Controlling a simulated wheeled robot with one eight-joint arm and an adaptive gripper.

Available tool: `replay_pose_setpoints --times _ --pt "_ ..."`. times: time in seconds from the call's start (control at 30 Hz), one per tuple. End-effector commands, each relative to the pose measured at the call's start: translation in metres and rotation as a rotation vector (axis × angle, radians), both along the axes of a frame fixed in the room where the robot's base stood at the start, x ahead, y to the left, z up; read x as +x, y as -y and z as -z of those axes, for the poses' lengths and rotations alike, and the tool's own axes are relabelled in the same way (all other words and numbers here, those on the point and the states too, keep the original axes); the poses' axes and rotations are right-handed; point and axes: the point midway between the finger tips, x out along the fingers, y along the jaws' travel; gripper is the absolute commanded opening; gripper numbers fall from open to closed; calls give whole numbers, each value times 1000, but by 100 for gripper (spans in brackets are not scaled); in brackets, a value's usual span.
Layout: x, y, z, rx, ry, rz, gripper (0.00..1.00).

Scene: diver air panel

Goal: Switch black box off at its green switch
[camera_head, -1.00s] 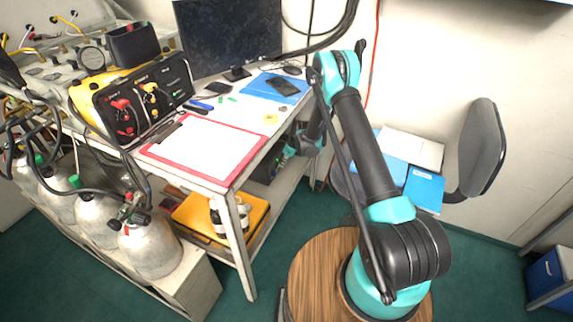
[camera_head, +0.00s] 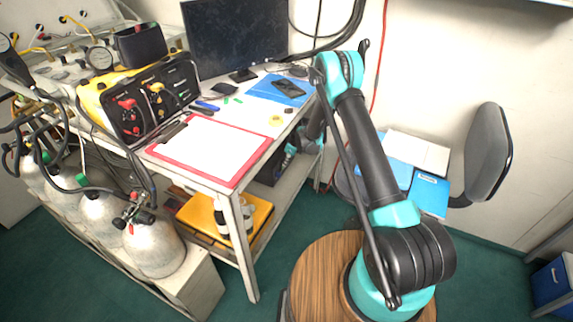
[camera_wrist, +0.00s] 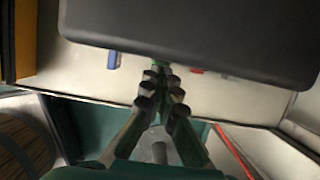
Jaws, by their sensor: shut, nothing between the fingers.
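The black box (camera_head: 268,168) stands on the shelf under the table, partly hidden by the tabletop and table leg. In the wrist view its dark top (camera_wrist: 190,35) fills the upper part. A small green piece, which looks like the green switch (camera_wrist: 158,66), shows at the box's near edge, partly hidden by my fingertips. My gripper (camera_wrist: 159,80) is shut and empty, its tips at or very close to the green piece; contact cannot be told. In the head view my gripper (camera_head: 289,151) is under the table edge, just right of the box.
A blue piece (camera_wrist: 113,60) and a red piece (camera_wrist: 197,71) show along the same box edge, left and right of the green one. A yellow case (camera_head: 250,217) lies on the lower shelf. The tabletop edge is above my gripper. A chair (camera_head: 487,155) stands right.

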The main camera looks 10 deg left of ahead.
Motion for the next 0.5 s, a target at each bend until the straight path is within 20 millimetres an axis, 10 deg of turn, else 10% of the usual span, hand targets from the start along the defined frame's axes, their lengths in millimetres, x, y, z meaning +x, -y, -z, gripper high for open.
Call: replay_pose_setpoints --times 0.5 --pt "0 1 -8 0 0 0 0"
